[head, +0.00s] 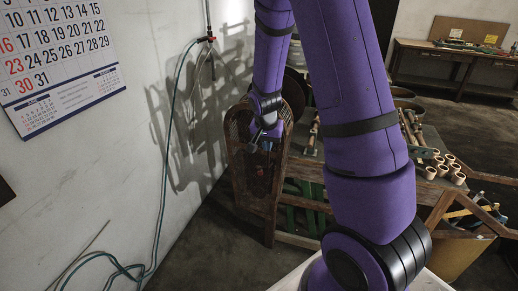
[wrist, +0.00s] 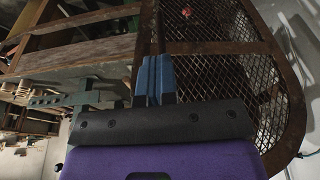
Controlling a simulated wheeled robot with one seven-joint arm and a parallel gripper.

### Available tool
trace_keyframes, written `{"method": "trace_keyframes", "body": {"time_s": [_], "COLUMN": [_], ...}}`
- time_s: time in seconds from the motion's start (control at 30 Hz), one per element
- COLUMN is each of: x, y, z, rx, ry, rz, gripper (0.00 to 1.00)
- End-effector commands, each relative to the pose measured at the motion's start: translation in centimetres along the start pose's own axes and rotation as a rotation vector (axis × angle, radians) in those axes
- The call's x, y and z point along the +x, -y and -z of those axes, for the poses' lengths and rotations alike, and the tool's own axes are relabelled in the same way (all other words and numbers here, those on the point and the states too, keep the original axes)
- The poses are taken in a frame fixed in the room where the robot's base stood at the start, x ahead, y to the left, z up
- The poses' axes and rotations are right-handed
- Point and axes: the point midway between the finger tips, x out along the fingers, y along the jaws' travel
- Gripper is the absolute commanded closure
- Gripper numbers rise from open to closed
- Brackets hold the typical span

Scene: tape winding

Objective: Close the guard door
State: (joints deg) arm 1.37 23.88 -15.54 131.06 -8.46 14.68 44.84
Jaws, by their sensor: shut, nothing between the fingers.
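The guard door, a rusty framed mesh panel with a rounded top (head: 240,135), stands beside the wooden bench in the head view, swung out toward the wall. In the wrist view its mesh (wrist: 225,75) and curved brown frame fill the right side. My gripper (head: 264,140) is in front of the upper part of the door near its bench-side edge. In the wrist view my gripper's blue fingers (wrist: 154,75) are shut together, empty, and lie over the door's edge. I cannot tell whether they touch it. The door's latch is not clear to me.
A workbench (head: 432,186) with several copper-coloured tubes (head: 452,168) stands to the right. A wall with a calendar (head: 58,60) and a hanging green hose (head: 163,190) is at the left. Bare floor (head: 205,255) lies between the wall and the door.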

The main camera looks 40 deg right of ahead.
Motion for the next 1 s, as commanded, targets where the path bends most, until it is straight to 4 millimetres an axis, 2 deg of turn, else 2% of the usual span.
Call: {"method": "trace_keyframes", "body": {"time_s": [0.2, 0.4, 1.0], "x": [0.5, 0.7, 0.9], "y": [-0.8, -1.1, -1.3], "z": [1.8, 2.7, 3.3], "rx": [-0.027, -0.026, -0.025], "ry": [0.0, 0.001, -0.001], "rz": [0.007, 0.006, 0.006], "gripper": [1.0, 1.0, 1.0]}}
